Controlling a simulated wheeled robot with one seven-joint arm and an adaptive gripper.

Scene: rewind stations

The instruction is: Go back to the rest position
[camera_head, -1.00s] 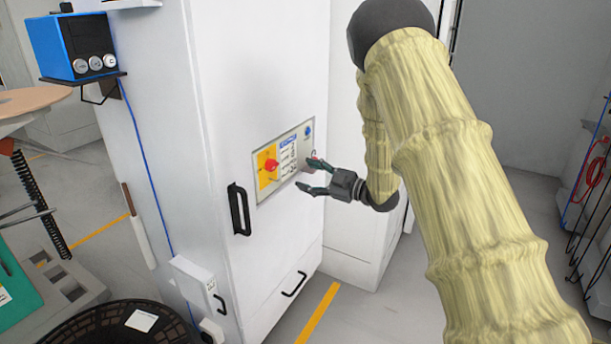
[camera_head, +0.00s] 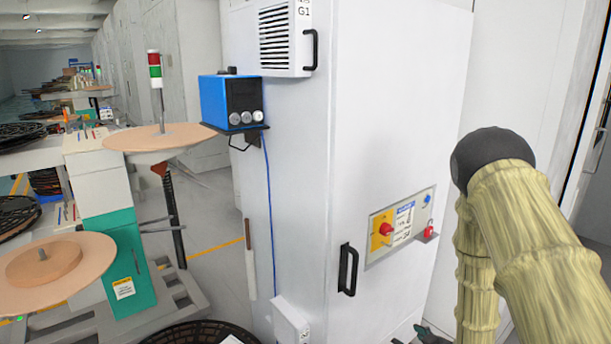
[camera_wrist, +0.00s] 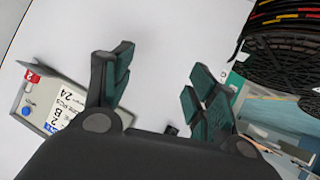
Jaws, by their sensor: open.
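My gripper (camera_wrist: 158,72) is open and empty in the wrist view, its two dark green-padded fingers spread apart over a plain white surface. In the head view only a small dark part of my gripper (camera_head: 427,335) shows at the bottom edge, below the control panel (camera_head: 374,250) and apart from it. The panel is on the front of a tall white cabinet (camera_head: 340,150). It carries a red knob on a yellow plate (camera_head: 384,231), a blue button and a red item (camera_head: 430,233) at its right side. The panel also shows at left in the wrist view (camera_wrist: 28,118).
A blue box (camera_head: 230,101) sits on a side shelf. A station with tan discs (camera_head: 58,262) stands at left, and a black reel (camera_head: 195,335) is at the bottom. Floor shows between station and cabinet.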

